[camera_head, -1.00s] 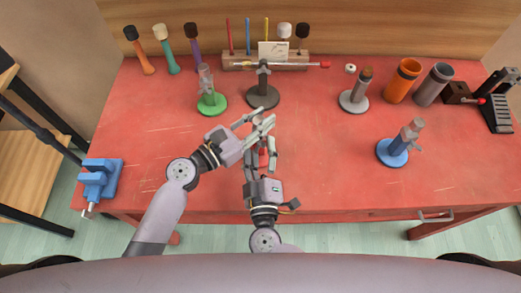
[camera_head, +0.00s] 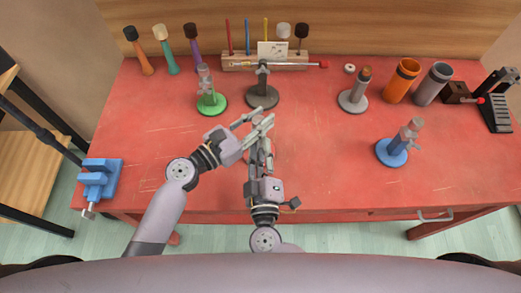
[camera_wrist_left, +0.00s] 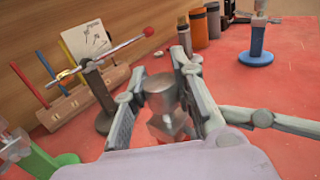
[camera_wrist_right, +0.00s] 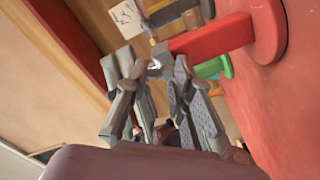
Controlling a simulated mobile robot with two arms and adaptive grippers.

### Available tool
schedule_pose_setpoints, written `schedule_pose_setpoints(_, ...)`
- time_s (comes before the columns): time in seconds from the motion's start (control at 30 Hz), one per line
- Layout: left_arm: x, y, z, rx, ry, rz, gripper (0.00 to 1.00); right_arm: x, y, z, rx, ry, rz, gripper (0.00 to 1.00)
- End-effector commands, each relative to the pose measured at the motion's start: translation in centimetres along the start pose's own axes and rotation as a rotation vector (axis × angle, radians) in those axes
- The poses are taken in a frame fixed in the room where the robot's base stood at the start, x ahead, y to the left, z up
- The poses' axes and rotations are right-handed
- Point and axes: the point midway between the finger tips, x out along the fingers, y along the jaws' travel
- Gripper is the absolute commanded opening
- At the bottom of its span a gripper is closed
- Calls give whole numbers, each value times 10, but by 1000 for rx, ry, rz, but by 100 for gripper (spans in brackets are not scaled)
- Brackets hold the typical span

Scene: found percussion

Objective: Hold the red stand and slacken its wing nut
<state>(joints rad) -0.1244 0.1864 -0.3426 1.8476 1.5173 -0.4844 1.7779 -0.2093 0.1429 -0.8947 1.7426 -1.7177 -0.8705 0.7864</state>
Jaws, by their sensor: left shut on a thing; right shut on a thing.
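The red stand (camera_wrist_right: 212,38) shows its red post and round base (camera_wrist_right: 268,28) in the right wrist view; my grippers mostly hide it in the head view. Its grey upper part (camera_wrist_left: 160,92) lies between the fingers of my left gripper (camera_head: 257,120) in the left wrist view. The left gripper is shut on this part. My right gripper (camera_head: 261,141) reaches in from the front, close below the left one. Its fingers are shut at the top of the post, on what seems to be the wing nut; the fingers hide most of it.
A green stand (camera_head: 211,104) and a dark stand with a crossing rod (camera_head: 263,97) stand behind. A blue stand (camera_head: 391,153) and a grey one (camera_head: 353,101) are to the right. A blue vise (camera_head: 100,180) sits at the left edge. The front right tabletop is clear.

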Motion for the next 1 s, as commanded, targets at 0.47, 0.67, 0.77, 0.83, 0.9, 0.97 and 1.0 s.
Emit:
schedule_pose_setpoints(0.47,2,-7,0,-5,-4,-17,0,-6,-13,2,-245,5,-29,0)
schedule_pose_setpoints(0.67,2,-7,0,-6,-4,-17,0,-6,-13,2,-246,5,-30,0)
schedule_pose_setpoints(0.77,2,-7,0,-7,-4,-17,0,-6,-13,2,-246,4,-30,25)
schedule_pose_setpoints(0.83,2,-7,0,-8,-4,-17,0,-6,-13,2,-246,4,-30,29)
schedule_pose_setpoints(0.9,2,-7,0,-8,-4,-16,0,-6,-13,2,-246,5,-29,34)
schedule_pose_setpoints(0.97,2,-7,0,-7,-4,-15,0,-5,-12,2,-246,5,-28,38)
schedule_pose_setpoints(1.0,2,-6,0,-7,-3,-14,0,-5,-12,1,-246,5,-27,41)
